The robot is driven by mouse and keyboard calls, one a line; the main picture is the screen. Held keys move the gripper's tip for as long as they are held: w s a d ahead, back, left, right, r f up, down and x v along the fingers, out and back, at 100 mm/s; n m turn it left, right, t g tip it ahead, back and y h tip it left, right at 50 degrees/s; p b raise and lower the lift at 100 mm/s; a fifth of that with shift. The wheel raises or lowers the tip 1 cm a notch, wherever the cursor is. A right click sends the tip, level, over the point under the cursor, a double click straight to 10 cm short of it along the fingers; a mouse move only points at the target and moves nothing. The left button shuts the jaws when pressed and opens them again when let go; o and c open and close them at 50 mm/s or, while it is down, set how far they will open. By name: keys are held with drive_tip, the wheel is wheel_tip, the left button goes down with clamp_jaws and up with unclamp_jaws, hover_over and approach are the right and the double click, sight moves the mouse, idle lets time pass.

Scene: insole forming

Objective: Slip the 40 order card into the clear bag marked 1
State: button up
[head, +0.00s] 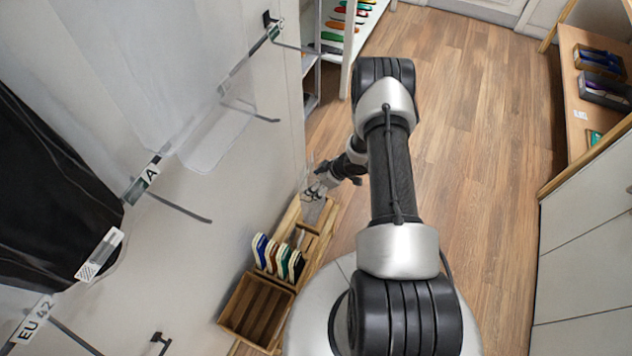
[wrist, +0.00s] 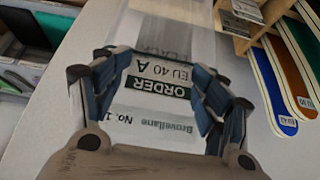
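The order card (wrist: 166,84) shows in the wrist view, printed "ORDER", "EU 40 A" and "Brovellane No. 1". It spans the space between the two fingers of my gripper (wrist: 163,70), which appear shut on its side edges. A clear sheet, apparently the bag (wrist: 172,22), extends beyond the fingertips with faint unclear lettering. I cannot tell how much of the card is inside it. In the head view my gripper (head: 322,184) is beside the wall, over a clear item (head: 313,208) at the wooden rack; the card is too small to read there.
Several coloured insoles (head: 278,256) stand in the wooden rack below my gripper. An empty slatted wooden crate (head: 238,318) sits in front of them. The grey wall panel with hooks (head: 180,208) is close on the left. The wooden floor (head: 480,140) is clear on the right.

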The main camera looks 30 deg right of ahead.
drive_tip(key=shift+o, duration=1.4)
drive_tip(key=shift+a, duration=0.1)
drive_tip(key=shift+r, duration=0.25)
drive_tip(key=v, duration=1.1)
drive_tip(key=shift+s+d+r, duration=0.15)
drive_tip(key=shift+d+r, duration=0.05)
